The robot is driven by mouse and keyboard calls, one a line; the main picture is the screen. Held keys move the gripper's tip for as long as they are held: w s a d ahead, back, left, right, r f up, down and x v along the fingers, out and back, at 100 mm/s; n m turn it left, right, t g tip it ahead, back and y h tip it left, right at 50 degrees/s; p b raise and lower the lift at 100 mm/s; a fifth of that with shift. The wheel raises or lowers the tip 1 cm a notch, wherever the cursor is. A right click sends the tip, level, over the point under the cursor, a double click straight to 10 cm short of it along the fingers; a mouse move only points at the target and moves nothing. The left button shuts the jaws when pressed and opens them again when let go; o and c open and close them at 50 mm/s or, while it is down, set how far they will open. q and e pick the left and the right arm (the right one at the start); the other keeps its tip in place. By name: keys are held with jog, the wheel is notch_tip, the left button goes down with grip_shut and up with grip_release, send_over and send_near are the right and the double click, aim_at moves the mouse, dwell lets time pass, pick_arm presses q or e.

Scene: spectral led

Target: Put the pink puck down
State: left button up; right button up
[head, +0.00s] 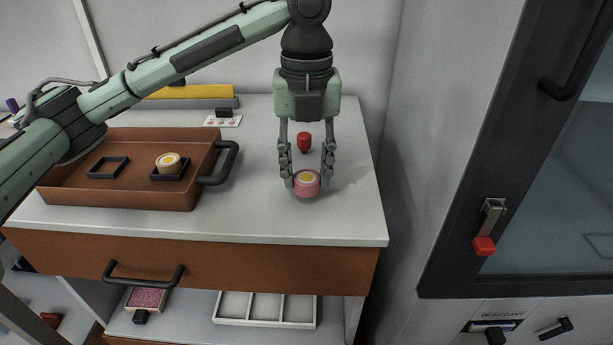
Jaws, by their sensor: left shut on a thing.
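My left gripper (306,176) points down and is shut on the puck, one finger on each side. The puck is at or very close to the counter surface; I cannot tell whether it touches. My right gripper is not in view.
A brown tray (120,194) with a black handle stands to the left, holding a yellow-topped puck (168,160) in a black square frame and an empty frame (108,167). A red object (304,142) stands behind the gripper. Counter between tray and puck is clear.

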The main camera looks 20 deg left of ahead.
pick_arm(q)
jog(key=shift+f, duration=0.85)
jog(key=o, duration=1.3)
jog(key=shift+f, duration=0.1)
